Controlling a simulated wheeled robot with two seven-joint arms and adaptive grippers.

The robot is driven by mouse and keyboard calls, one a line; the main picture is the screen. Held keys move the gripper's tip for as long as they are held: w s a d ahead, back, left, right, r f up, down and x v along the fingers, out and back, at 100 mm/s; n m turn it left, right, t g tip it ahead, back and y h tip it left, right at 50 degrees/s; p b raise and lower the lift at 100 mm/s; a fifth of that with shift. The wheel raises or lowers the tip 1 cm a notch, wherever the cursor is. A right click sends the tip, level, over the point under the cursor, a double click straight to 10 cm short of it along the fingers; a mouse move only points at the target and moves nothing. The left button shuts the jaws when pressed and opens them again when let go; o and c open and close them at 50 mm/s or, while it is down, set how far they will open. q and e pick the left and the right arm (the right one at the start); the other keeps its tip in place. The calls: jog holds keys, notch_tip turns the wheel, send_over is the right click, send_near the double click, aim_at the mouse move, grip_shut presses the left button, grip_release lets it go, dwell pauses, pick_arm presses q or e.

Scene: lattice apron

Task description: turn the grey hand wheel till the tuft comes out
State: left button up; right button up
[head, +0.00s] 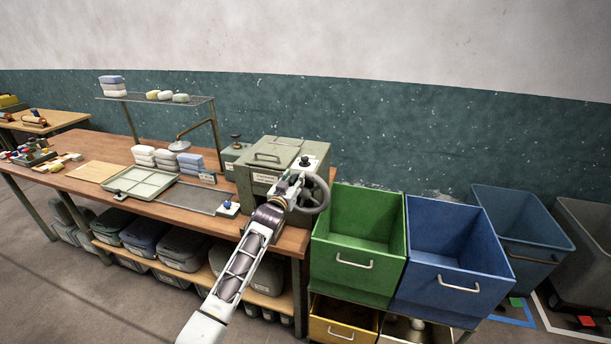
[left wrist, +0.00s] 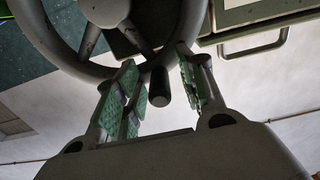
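The grey hand wheel (head: 324,196) is on the right side of a grey-green machine (head: 258,190) at the right end of the bench. In the left wrist view the wheel's rim (left wrist: 48,45), spokes and dark crank handle (left wrist: 159,88) show close up. My left gripper (head: 298,185) is at the wheel, partly hiding it. In the left wrist view its green-padded fingers (left wrist: 157,62) are apart, on either side of the handle, with gaps showing between pads and handle. I see no tuft. My right gripper is in neither view.
A green bin (head: 358,235) and a blue bin (head: 452,250) stand right of the bench, close to the wheel. A tray (head: 140,183), stacked blocks and a wire rack (head: 150,99) are left of the machine. Lidded tubs fill the lower shelf.

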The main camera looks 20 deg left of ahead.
pick_arm(q)
jog(key=shift+s, duration=0.1)
jog(key=shift+s+a, duration=0.15)
jog(key=shift+s, duration=3.8)
